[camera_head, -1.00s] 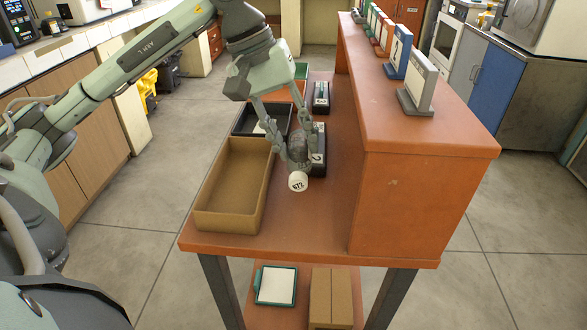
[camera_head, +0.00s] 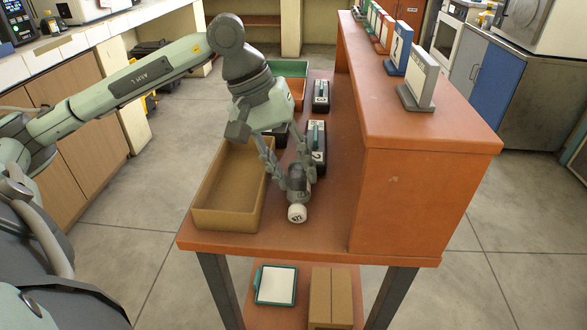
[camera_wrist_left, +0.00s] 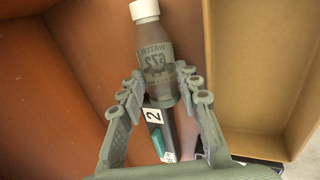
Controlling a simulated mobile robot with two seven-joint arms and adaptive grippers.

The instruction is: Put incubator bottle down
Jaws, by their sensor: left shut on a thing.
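The incubator bottle (camera_head: 297,211) has a white cap and a clear grey body. In the left wrist view the bottle (camera_wrist_left: 154,55) shows a label reading "WATER" and a number that looks like 572. My left gripper (camera_head: 290,188) is shut on its lower body, with a finger on each side. In the head view the bottle is over the orange table (camera_head: 320,235), right of the brown tray, its cap toward the camera. I cannot tell whether it touches the tabletop. My right gripper is not in view.
An empty brown tray (camera_head: 203,217) stands at the table's left edge. Dark boxes with green handles (camera_head: 317,150) stand behind the gripper. A raised orange shelf (camera_head: 430,200) bounds the right side. Bare tabletop lies in front of the bottle.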

